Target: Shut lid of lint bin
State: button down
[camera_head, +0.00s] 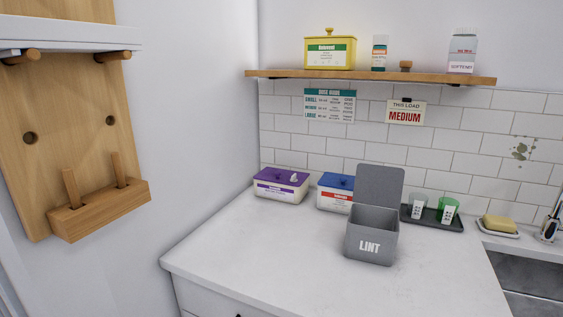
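The lint bin (371,240) is a grey box with "LINT" in white on its front, standing on the white counter. Its grey lid (380,187) is open, standing up and leaning slightly back from the rear edge. My gripper is not visible in this view, so its place relative to the bin and its state are hidden.
A purple-lidded box (281,186) and a blue-lidded box (335,193) stand behind the bin to the left. A dark tray (432,220) with two cups is to its right, then soap (499,224) and a sink (530,275). The counter (265,252) is clear left of the bin.

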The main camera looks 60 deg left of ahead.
aim_at(375, 185)
jog(key=u, duration=1.2)
jog(key=i, duration=1)
